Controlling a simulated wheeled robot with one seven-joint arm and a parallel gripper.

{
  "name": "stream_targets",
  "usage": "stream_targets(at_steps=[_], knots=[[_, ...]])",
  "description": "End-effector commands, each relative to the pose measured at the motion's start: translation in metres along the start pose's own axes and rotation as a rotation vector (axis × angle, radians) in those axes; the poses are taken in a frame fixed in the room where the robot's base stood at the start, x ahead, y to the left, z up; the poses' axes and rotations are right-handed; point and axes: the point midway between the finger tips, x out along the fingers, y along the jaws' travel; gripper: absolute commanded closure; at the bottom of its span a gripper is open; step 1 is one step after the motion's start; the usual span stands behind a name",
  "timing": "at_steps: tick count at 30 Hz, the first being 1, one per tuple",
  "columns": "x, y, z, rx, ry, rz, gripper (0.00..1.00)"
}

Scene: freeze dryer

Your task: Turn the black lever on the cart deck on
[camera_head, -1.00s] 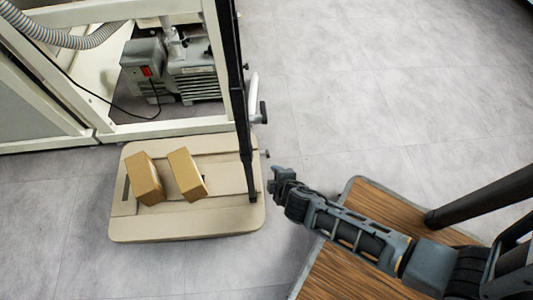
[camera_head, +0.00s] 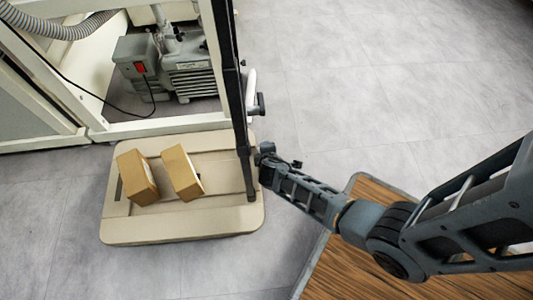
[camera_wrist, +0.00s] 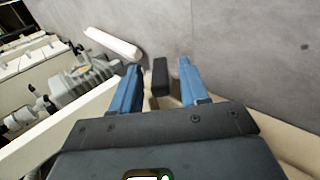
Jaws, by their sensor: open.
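The beige cart deck (camera_head: 180,228) lies on the floor with a black post (camera_head: 235,100) at its right side. A black lever-like piece (camera_head: 258,106) sits beside the post, next to a pale handle. My gripper (camera_head: 266,150) is at the deck's right edge, just below that piece and close to the post. In the wrist view my gripper (camera_wrist: 158,82) is open, with blue fingers on both sides of a short black piece (camera_wrist: 160,74). It looks like the lever, with gaps to both fingers. In the head view the fingertips are small and partly hidden.
Two cardboard boxes (camera_head: 138,178) sit on the deck's left part. A grey pump (camera_head: 180,68) stands inside a white frame (camera_head: 165,128) behind. The pale handle (camera_wrist: 112,44) shows left of the fingers in the wrist view. Open grey floor (camera_head: 380,90) lies to the right.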

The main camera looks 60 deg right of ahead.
Motion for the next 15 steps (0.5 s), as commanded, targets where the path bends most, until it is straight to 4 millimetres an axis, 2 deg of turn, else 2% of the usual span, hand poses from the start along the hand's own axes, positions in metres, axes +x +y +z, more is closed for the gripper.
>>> stream_targets(at_steps=[9, 15], knots=[[0.0028, -0.0003, 0.0004, 0.0, 0.0, -0.001, 0.55], [0.0026, -0.0004, 0.0003, 0.0, 0.0, -0.001, 0.74]])
